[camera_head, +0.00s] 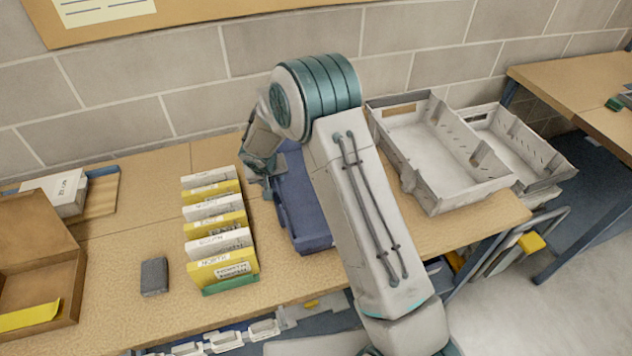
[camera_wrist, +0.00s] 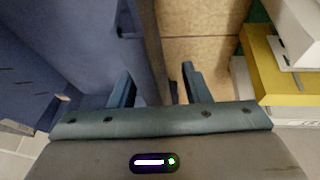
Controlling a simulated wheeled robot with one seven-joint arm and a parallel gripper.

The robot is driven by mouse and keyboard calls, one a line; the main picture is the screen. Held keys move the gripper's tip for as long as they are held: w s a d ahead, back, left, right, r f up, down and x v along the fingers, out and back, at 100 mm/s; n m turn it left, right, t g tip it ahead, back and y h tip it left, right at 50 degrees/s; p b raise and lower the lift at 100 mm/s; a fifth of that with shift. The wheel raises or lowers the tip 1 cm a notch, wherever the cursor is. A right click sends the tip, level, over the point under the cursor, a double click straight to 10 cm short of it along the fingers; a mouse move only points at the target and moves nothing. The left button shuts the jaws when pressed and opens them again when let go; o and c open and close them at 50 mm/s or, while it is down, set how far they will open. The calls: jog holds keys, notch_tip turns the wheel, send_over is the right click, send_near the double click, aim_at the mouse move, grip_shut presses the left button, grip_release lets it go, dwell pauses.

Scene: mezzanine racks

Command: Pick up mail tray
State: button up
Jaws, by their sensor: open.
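The blue mail tray (camera_head: 301,212) stands on the wooden bench, partly hidden behind my arm in the head view. My gripper (camera_head: 266,185) is over the tray's left side, pointing down. In the wrist view the tray (camera_wrist: 60,55) fills the left. Its side wall runs between the two open fingers of my gripper (camera_wrist: 156,85), one finger on the inner side and one over the bench side. Whether either finger touches the wall cannot be told.
A row of yellow and white labelled card stacks (camera_head: 215,235) stands close left of the tray. A dark grey block (camera_head: 154,276) and an open cardboard box (camera_head: 50,260) lie farther left. Pale grey trays (camera_head: 440,205) stand to the right. A block wall is behind.

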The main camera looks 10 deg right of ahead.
grip_shut()
jog(key=shift+a, duration=0.1)
dwell(1.2)
